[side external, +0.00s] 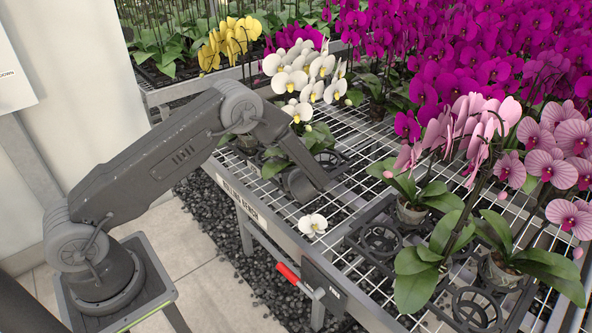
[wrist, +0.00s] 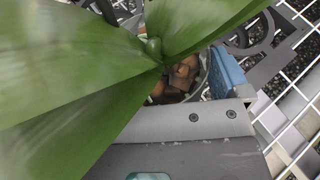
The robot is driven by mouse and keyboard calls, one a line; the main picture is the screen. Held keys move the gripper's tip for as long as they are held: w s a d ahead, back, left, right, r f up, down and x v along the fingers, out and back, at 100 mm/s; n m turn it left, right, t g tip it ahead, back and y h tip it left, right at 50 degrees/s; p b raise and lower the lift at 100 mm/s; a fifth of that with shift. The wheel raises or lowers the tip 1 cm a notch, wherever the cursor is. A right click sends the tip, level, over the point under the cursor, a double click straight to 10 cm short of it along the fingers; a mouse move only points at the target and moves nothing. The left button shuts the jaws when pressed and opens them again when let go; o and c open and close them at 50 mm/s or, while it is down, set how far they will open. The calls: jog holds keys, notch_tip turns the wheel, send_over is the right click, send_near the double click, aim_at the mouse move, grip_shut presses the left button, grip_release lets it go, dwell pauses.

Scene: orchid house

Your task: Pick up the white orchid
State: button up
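The white orchid (side external: 297,83) stands on the wire bench, with an arching spray of white blooms and green leaves low down. My arm's wrist reaches in front of its base and hides its pot in the side view. In the wrist view, broad green leaves (wrist: 75,65) fill the left, and a pot with brown bark (wrist: 178,80) shows beneath them. One blue-padded finger of my gripper (wrist: 228,75) stands close along the pot's right side; contact is unclear. The other finger is hidden by leaves, so I cannot tell whether the gripper is shut on the pot.
The silver wire bench (side external: 372,158) carries black ring holders (side external: 380,240). A single white bloom (side external: 312,225) shows at the near edge. Pink orchids (side external: 470,130) stand right, dense magenta orchids (side external: 440,45) behind. A red-handled lever (side external: 289,273) sticks out from the bench front.

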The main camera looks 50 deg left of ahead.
jog(key=c, duration=0.4)
jog(key=shift+o, duration=0.2)
jog(key=shift+r, duration=0.15)
